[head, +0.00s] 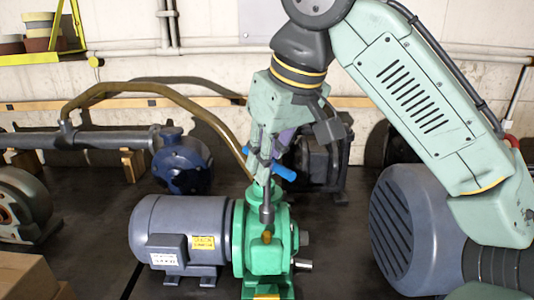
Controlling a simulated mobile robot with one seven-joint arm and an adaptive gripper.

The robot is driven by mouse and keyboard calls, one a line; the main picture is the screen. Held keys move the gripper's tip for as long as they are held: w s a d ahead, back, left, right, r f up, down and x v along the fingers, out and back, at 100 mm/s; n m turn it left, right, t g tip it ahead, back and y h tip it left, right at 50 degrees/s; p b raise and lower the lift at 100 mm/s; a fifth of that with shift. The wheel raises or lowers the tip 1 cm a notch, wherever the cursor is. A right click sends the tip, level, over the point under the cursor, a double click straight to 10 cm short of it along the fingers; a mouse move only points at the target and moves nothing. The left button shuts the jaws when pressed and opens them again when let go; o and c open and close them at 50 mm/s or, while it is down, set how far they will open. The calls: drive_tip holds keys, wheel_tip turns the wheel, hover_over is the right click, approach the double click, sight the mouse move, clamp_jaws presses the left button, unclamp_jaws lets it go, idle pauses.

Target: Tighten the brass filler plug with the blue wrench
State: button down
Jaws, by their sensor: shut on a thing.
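My gripper (263,166) hangs over the green pump in the middle of the head view, pointing down. It is shut on the blue wrench (284,172), whose blue handle shows on both sides of the fingers. A dark grey shaft (267,209) reaches down below the fingers and looks like part of the wrench. The brass filler plug (267,237) sits on the front of the green pump housing (266,260). The shaft's lower end is just above the plug in the picture; I cannot tell whether they touch.
A grey motor (188,232) with yellow and white labels joins the pump's left side. A large grey-blue motor (412,226) stands at right. A dark blue pump (181,162) and a brown curved pipe (142,88) are behind. A cardboard box (28,278) is at front left.

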sight(267, 205)
drive_tip(key=n, duration=0.1)
drive_tip(key=n+g, duration=0.1)
drive_tip(key=n, duration=0.1)
drive_tip(key=n+y, duration=0.1)
drive_tip(key=shift+f+n, duration=0.3)
drive_tip(key=n+g, duration=0.1)
drive_tip(key=n, duration=0.3)
drive_tip(key=shift+f+g+y, duration=0.2)
drive_tip(key=shift+g+y, duration=0.1)
drive_tip(key=shift+g, duration=0.1)
drive_tip(key=n, duration=0.2)
drive_tip(key=n+g, duration=0.1)
drive_tip(key=n, duration=0.1)
drive_tip(key=shift+f+g, duration=0.2)
drive_tip(key=shift+g, duration=0.1)
drive_tip(key=n, duration=0.1)
drive_tip(key=n+g, duration=0.1)
drive_tip(key=n, duration=0.3)
drive_tip(key=shift+f+g+h, duration=0.25)
drive_tip(key=shift+g+h, duration=0.05)
drive_tip(key=shift+h, duration=0.1)
drive_tip(key=shift+f, duration=0.15)
drive_tip(key=shift+f+b, duration=0.3)
drive_tip(key=shift+f, duration=0.8)
